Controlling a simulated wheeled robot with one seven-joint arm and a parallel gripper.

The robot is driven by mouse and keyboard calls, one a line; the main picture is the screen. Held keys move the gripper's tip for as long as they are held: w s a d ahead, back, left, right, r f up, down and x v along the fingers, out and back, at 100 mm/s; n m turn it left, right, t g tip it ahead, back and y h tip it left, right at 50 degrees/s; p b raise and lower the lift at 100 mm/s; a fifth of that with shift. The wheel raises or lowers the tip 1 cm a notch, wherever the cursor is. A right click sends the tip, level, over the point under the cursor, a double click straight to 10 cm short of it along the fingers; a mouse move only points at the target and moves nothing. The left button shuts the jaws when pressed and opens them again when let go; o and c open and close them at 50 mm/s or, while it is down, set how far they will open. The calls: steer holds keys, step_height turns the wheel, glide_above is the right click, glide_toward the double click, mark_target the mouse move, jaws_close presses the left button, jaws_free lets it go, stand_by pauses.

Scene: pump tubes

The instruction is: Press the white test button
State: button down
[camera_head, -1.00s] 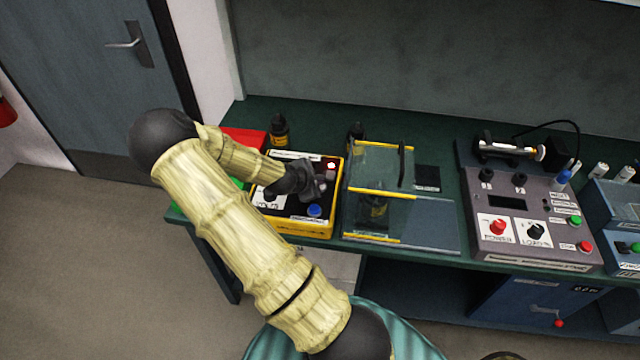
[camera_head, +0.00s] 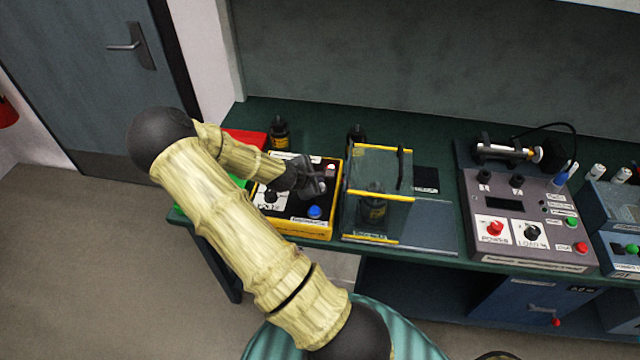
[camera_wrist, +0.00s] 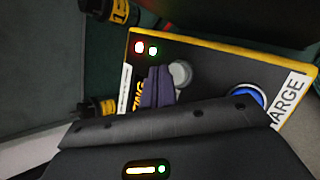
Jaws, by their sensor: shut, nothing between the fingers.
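The white test button looks like a round pale grey-white button (camera_wrist: 181,73) on the black top of a yellow-edged box (camera_head: 300,232). In the wrist view it sits just right of my fingertips. My gripper (camera_wrist: 158,76) is shut and empty, with its dark fingers over the box top beside the button. Whether they touch it or the panel cannot be told. In the head view my gripper (camera_head: 318,184) is over the right part of the box and hides some of its face.
A blue button (camera_wrist: 246,95) is on the same box, by a label ending in "ARGE". Red and green lights (camera_wrist: 146,48) glow near its corner. A clear guard with yellow edges (camera_head: 380,193) stands close on the right. A dark bottle (camera_head: 279,133) stands behind.

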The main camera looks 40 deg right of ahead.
step_height(320, 180, up, 5)
steer(key=p, duration=0.4)
steer(key=shift+p, duration=0.3)
stand_by(0.8)
steer(key=s+a+r+m+y, duration=0.2)
steer(key=a+r+m+y, duration=0.15)
steer(key=a, duration=0.45)
steer(key=s+a+r+m+y, duration=0.2)
steer(key=a+m+y, duration=0.15)
steer(key=a, duration=0.55)
steer(key=s+a+r+m+y, duration=0.1)
steer(key=s+a+r+m, duration=0.4)
steer(key=s+a+r, duration=0.3)
steer(key=a+r, duration=0.1)
steer(key=a, duration=0.2)
steer(key=shift+s+r+y, duration=0.15)
steer(key=shift+s+y, duration=0.1)
steer(key=shift+y, duration=0.15)
